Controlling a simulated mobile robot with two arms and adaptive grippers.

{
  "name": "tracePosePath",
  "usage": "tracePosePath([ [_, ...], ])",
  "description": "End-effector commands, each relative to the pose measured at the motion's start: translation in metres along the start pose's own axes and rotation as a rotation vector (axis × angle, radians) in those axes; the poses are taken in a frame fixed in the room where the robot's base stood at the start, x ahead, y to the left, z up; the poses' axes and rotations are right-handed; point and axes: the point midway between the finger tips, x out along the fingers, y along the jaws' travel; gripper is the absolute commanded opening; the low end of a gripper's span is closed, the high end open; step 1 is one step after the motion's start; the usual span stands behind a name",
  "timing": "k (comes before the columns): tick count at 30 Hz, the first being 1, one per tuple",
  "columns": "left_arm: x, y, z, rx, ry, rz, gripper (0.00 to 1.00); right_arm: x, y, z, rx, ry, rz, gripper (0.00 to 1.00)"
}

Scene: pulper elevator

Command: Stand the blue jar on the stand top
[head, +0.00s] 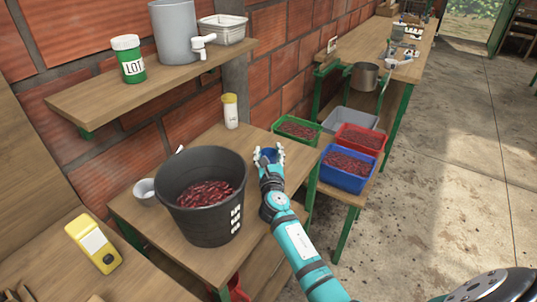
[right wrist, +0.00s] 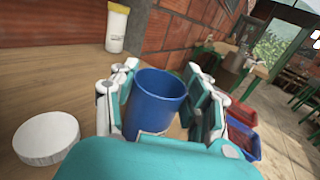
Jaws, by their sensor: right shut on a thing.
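The blue jar (right wrist: 156,98) stands roughly upright and open-topped between the fingers of my right gripper (right wrist: 160,105) in the right wrist view. The fingers close on it from both sides. In the head view only a little of the blue jar (head: 268,153) shows between the fingers of my right gripper (head: 267,157), over the wooden stand top (head: 290,160). The gripper hides its lower part, so I cannot tell whether it touches the wood. My left gripper is not in view.
A black bucket of red cherries (head: 205,195) stands left of my right gripper. A yellow-capped white bottle (head: 230,112) stands behind it. A white disc (right wrist: 47,138) lies nearby. Blue (head: 346,168), red (head: 362,138) and green (head: 297,127) crates stand at right.

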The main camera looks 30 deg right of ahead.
Motion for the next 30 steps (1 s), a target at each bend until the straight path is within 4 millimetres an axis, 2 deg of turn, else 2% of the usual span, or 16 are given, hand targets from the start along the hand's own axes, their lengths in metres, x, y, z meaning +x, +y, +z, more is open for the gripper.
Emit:
tracePosePath([
  [2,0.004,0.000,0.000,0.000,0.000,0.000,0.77,0.000,0.000,-0.004,-0.001,-0.001,0.000,0.09],
  [3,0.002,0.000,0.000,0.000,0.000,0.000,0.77,0.000,0.000,-0.003,0.000,0.000,0.000,0.51],
  [8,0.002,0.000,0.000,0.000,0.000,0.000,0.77,0.000,0.000,-0.002,0.000,0.000,0.000,0.70],
  [17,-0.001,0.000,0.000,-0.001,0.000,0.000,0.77,0.000,0.000,0.001,0.000,0.000,0.000,0.70],
  [19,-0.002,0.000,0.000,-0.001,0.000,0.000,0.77,-0.005,0.000,0.000,-0.001,0.002,0.000,0.70],
  [23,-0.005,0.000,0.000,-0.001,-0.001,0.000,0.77,-0.027,0.000,0.000,0.000,0.002,0.002,0.70],
  [30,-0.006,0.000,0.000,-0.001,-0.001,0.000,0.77,-0.080,0.000,-0.001,0.000,0.002,0.001,0.70],
])
